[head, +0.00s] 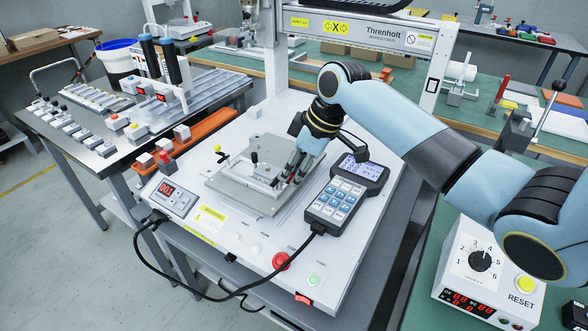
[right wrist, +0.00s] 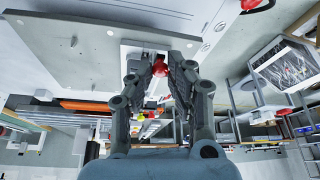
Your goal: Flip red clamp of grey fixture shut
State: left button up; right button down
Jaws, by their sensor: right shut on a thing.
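The grey fixture (head: 222,184) is a flat plate with small clamps, lying on the white bed of the gantry machine. Its grey plate also shows in the right wrist view (right wrist: 85,45). My right gripper (head: 288,176) reaches down to the right side of the fixture. In the right wrist view my right gripper (right wrist: 160,64) has its fingertips closed around the red clamp (right wrist: 160,68), whose rounded red end shows between them. In the head view the fingers hide the red clamp, so its angle is unclear there. My left gripper is not in view.
A keypad pendant (head: 343,200) lies close to the right of the gripper. A black-knobbed clamp (head: 254,159) stands on the fixture. A red emergency button (head: 281,261) sits at the bed's front. The gantry beam (head: 350,32) crosses behind. A control box (head: 480,270) stands at right.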

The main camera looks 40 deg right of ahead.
aim_at(273, 182)
jog(key=shift+s+a+r+m+p, duration=0.15)
jog(key=shift+m+p, duration=0.15)
jog(key=shift+p, duration=0.35)
jog(key=a+m+h+p, duration=0.1)
jog(key=m+p, duration=0.2)
jog(key=p, duration=0.1)
jog(key=a+m+h+p, duration=0.1)
jog(key=m+p, duration=0.3)
jog(key=a+m+h+p, duration=0.1)
jog(key=m+h+p, duration=0.1)
jog(key=m+p, duration=0.1)
jog(key=shift+w+a+m+t+p, duration=0.1)
jog(key=shift+w+m+t+p, duration=0.25)
jog(key=shift+p, duration=0.2)
jog(key=m, duration=0.1)
jog(key=m+h, duration=0.1)
jog(key=shift+w+a+m, duration=0.2)
jog(key=shift+a+m, duration=0.1)
jog(key=shift+m, duration=0.05)
jog(key=shift+w+a+m+g+h+b, duration=0.2)
jog(key=shift+w+m+g+h+b, duration=0.15)
jog(key=shift+m, duration=0.65)
jog(key=shift+w+a+m+g+h+b, duration=0.15)
jog(key=shift+m+g+h+b, duration=0.2)
jog(key=shift+m, duration=0.65)
